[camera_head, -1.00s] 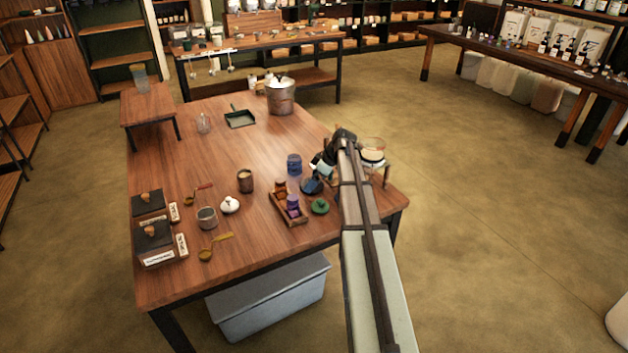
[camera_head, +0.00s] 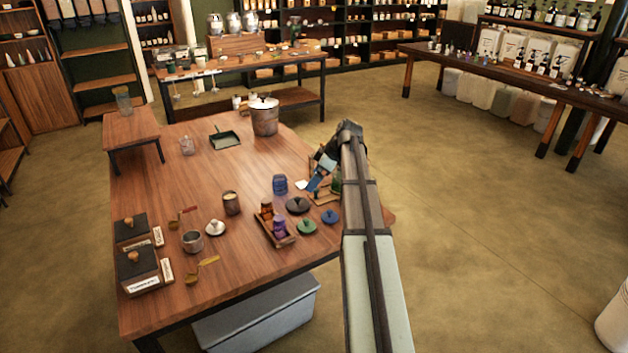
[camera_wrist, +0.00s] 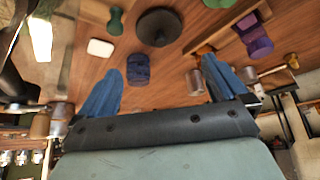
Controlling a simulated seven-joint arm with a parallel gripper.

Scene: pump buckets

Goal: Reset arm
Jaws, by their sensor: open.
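My gripper (camera_head: 318,180) is over the right part of the wooden table (camera_head: 180,175), its blue fingers pointing down and left. In the wrist view its two blue fingers (camera_wrist: 160,66) stand wide apart with nothing held between them. A blue jar (camera_head: 280,185) stands on the table left of the gripper. It also shows in the wrist view (camera_wrist: 138,68), apart from the fingers. My arm hides the table's right end.
A wooden tray (camera_head: 284,243) with orange and purple jars is at the table's front. A brown cup (camera_head: 231,203), metal cup (camera_head: 192,241) and white pot (camera_head: 216,228) stand left of it. A metal bucket (camera_head: 264,116) and dustpan (camera_head: 224,137) are at the back.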

